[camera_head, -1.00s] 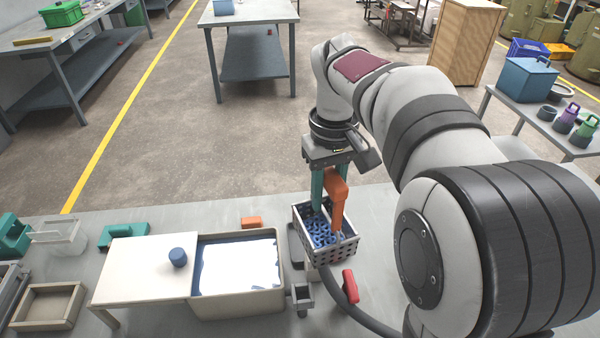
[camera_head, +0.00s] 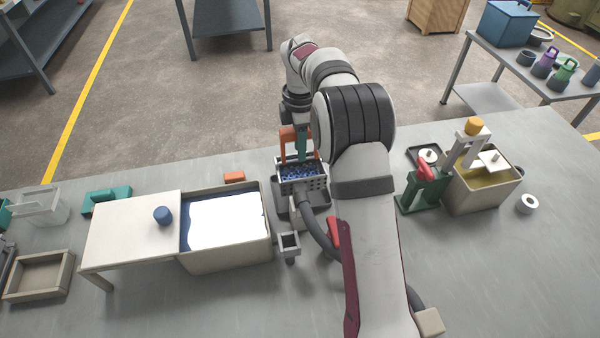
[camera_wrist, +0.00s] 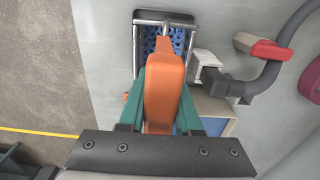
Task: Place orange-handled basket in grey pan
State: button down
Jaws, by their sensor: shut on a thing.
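The basket (camera_head: 301,180) is a grey perforated box with small blue parts inside and an orange handle (camera_head: 284,142). My gripper (camera_head: 303,150) has teal fingers and is shut on the orange handle, above the basket. The wrist view shows the handle (camera_wrist: 165,90) between the fingers, with the basket's wire rim (camera_wrist: 165,20) beyond. A dark grey flat base (camera_head: 282,212) lies partly hidden below the basket. I cannot tell whether this is the grey pan, nor whether the basket touches it.
A beige tank (camera_head: 230,255) with white-and-blue contents stands left, beside a beige table (camera_head: 125,225) bearing a blue knob. A hose (camera_head: 318,232) and red handle lie near the basket. A green stand (camera_head: 420,195) and yellow-filled tank (camera_head: 482,190) stand right. Front bench is mostly clear.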

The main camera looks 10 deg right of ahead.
notch_tip(320, 180, down, 5)
jog(key=shift+f, duration=0.1)
jog(key=c, duration=0.6)
grip_release()
jog(key=shift+f, duration=0.1)
